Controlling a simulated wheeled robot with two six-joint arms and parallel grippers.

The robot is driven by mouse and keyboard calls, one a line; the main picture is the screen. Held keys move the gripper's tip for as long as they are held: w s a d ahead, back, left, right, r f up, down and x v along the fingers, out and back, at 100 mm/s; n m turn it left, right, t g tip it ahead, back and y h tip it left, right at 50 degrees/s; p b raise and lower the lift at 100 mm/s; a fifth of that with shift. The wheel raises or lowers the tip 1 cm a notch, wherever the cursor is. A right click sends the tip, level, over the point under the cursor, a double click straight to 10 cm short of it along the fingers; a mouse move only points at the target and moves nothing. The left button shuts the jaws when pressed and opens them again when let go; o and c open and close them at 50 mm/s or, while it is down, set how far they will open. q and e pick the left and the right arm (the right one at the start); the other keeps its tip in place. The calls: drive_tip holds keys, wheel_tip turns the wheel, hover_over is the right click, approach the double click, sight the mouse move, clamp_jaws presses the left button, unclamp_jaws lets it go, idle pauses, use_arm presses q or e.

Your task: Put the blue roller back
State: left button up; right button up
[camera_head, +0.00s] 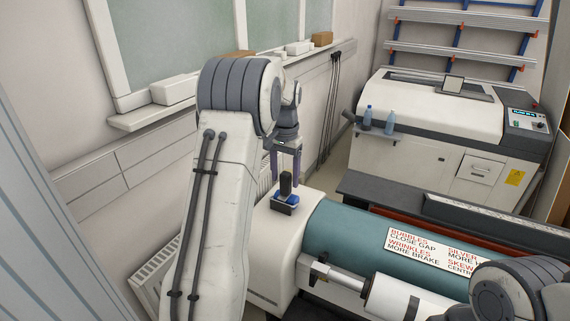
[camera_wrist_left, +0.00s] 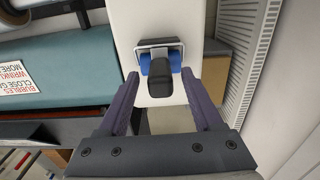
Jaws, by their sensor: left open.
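The blue roller (camera_head: 287,197) with its black upright handle stands on the white end housing of the machine. It also shows in the left wrist view (camera_wrist_left: 161,62), blue at both sides of the black handle, beside a thin metal-rimmed holder (camera_wrist_left: 158,42). I cannot tell whether it sits fully in this holder. My left gripper (camera_head: 285,176) points down over the roller. Its fingers are open, one on each side of the handle, with gaps visible in the wrist view (camera_wrist_left: 160,76). My right arm shows at the lower right, but its gripper is outside the views.
The machine's teal roll (camera_head: 355,232) with a warning label lies right of the roller. A white machine (camera_head: 440,120) with two blue bottles (camera_head: 378,119) stands at the back. A wall ledge (camera_head: 150,118) and a radiator (camera_head: 155,272) are at the left.

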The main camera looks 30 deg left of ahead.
use_arm(q)
wheel_tip(320, 180, up, 12)
drive_tip(key=b, duration=0.1)
drive_tip(key=s+d+f+m, duration=0.2)
drive_tip(key=s+d, duration=0.3)
drive_tip(key=d, duration=0.7)
drive_tip(key=s+d+f+m, duration=0.2)
drive_tip(key=s+d, duration=0.3)
drive_tip(key=d, duration=0.7)
drive_tip(key=s+d+f+m, duration=0.2)
drive_tip(key=s+d+f, duration=0.1)
drive_tip(key=s, duration=0.7)
drive_tip(key=s+d+f+m+h, duration=0.1)
drive_tip(key=s+d+f+m, duration=0.1)
drive_tip(key=s+f, duration=0.4)
drive_tip(key=s+d, duration=0.1)
drive_tip(key=s, duration=0.4)
drive_tip(key=shift+s+d+f, duration=0.25)
drive_tip(key=shift+s+f, duration=0.05)
